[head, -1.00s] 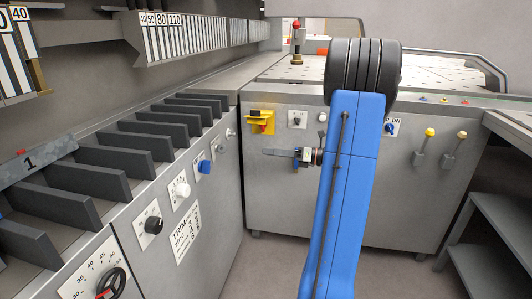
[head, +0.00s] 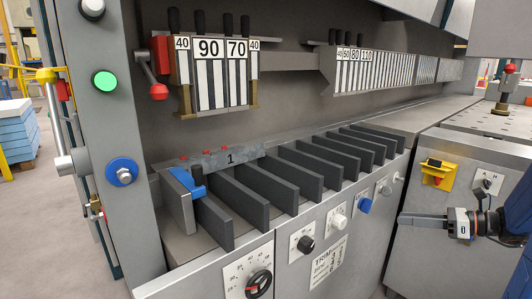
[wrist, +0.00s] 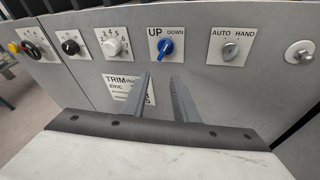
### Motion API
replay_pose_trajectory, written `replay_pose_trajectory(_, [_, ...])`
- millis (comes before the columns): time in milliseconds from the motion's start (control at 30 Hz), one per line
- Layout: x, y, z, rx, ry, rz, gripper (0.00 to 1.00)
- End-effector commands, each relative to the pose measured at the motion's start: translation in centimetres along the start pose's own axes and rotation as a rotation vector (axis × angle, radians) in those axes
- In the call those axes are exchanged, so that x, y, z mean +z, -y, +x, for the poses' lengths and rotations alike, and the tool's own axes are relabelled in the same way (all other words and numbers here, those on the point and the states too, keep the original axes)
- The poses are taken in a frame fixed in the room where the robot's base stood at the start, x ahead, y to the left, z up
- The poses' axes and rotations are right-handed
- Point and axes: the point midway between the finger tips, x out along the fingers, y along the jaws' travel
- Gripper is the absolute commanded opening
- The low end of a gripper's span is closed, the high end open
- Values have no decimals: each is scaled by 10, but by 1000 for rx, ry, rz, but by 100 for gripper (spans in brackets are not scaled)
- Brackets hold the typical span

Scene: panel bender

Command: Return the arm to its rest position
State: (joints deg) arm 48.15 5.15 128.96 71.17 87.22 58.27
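My gripper (head: 404,218) is at the right of the head view, its fingers pointing left across the front of the machine. In the wrist view its two grey fingers (wrist: 162,78) stand apart with nothing between them. They point at the grey control panel, below the blue UP/DOWN knob (wrist: 166,46), and look clear of it. My blue arm is cut off at the right edge of the head view.
The bender's front panel carries a black knob (head: 305,244), a white knob (head: 338,221) and a yellow switch (head: 438,172). Dark slats (head: 295,182) line the ledge above. A green button (head: 104,81) is on the left post. Floor shows at lower left.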

Motion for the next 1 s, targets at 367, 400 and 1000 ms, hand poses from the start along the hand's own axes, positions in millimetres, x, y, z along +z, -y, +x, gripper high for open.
replay_pose_trajectory(367, [-31, -135, 60, 244, -398, -565, 27])
replay_pose_trajectory(400, [-36, -147, 62, 273, -434, -629, 27])
replay_pose_trajectory(1000, [-96, -259, 30, 706, -871, -1674, 27])
